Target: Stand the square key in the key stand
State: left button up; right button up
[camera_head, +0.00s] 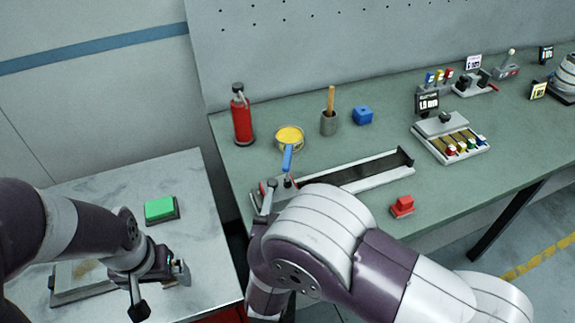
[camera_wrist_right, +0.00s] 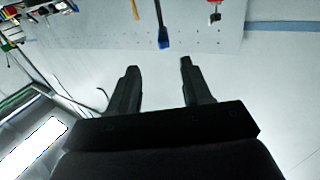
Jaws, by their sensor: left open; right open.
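I cannot tell for certain which thing is the square key or the key stand. A grey tray (camera_head: 425,143) at the right of the green bench holds several brass-coloured bars with coloured ends. A blue block (camera_head: 362,115) with a dark opening stands near the bench's middle. My left gripper (camera_head: 163,285) is open and empty over the pale side table.
A red block (camera_head: 402,206) is near the front edge. A green button (camera_head: 160,209) is on the side table.

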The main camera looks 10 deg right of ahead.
aim_at(285, 169)
jog(key=p+x, duration=0.1)
jog(key=x, duration=0.4)
jog(key=shift+w+r, duration=0.15)
jog(key=shift+w, duration=0.45)
jog(key=p+x, duration=0.1)
jog(key=x, duration=0.4)
jog(key=shift+w+p, duration=0.2)
jog(key=shift+p, duration=0.1)
jog(key=shift+w, duration=0.1)
jog(key=shift+a, duration=0.1)
jog(key=shift+c, duration=0.9)
grip_shut()
